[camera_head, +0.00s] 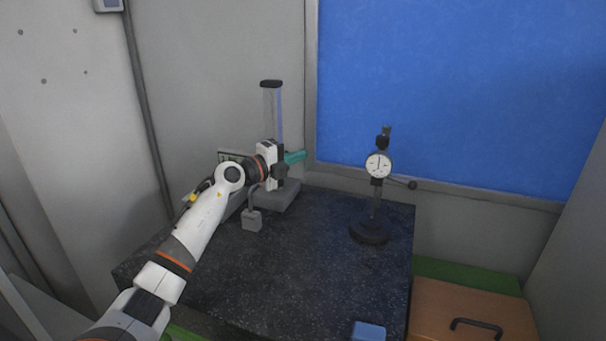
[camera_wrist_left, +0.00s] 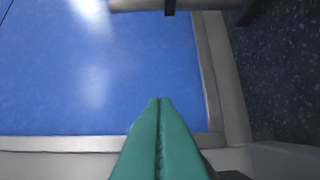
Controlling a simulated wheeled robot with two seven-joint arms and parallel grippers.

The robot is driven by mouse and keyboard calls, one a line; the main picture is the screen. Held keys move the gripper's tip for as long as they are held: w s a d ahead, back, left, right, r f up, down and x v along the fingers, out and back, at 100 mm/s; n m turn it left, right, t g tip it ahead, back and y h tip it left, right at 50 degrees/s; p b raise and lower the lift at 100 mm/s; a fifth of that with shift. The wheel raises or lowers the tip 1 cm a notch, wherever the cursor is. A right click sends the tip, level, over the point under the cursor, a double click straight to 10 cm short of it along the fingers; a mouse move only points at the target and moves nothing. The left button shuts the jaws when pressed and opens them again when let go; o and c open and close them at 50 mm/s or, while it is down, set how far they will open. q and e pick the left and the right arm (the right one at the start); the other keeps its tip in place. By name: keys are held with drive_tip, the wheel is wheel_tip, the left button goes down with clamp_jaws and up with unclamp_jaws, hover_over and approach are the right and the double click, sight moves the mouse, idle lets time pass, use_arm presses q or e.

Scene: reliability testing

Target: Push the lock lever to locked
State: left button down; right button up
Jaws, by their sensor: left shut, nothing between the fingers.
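My left gripper (camera_head: 295,157) is shut, its teal fingers pressed together with nothing between them. It is beside an upright instrument with a pale column and black cap (camera_head: 271,84), and my wrist hides much of that instrument's middle. In the left wrist view the teal fingertips (camera_wrist_left: 159,102) point toward the blue panel. A dial gauge stand (camera_head: 370,232) stands to the right, with a short rod and dark knob (camera_head: 412,184) sticking out sideways. I cannot make out which part is the lock lever or its position. My right gripper is not in view.
A dark speckled table (camera_head: 310,270) carries the instruments, with clear room in its middle. A grey block with a hook (camera_head: 252,220) stands near my forearm. A blue block (camera_head: 368,331) lies at the front edge. An orange-brown handled case (camera_head: 470,318) is at the right. A blue panel (camera_head: 460,90) covers the back wall.

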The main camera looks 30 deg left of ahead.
use_arm(q)
drive_tip(key=shift+a+r+n, duration=0.2)
drive_tip(key=shift+n, duration=0.2)
drive_tip(key=shift+s+a+r+n+t+p, duration=0.1)
drive_tip(key=shift+a+r+n+t+p, duration=0.2)
drive_tip(key=shift+n+t, duration=0.35)
drive_tip(key=shift+f, duration=0.1)
idle(0.4)
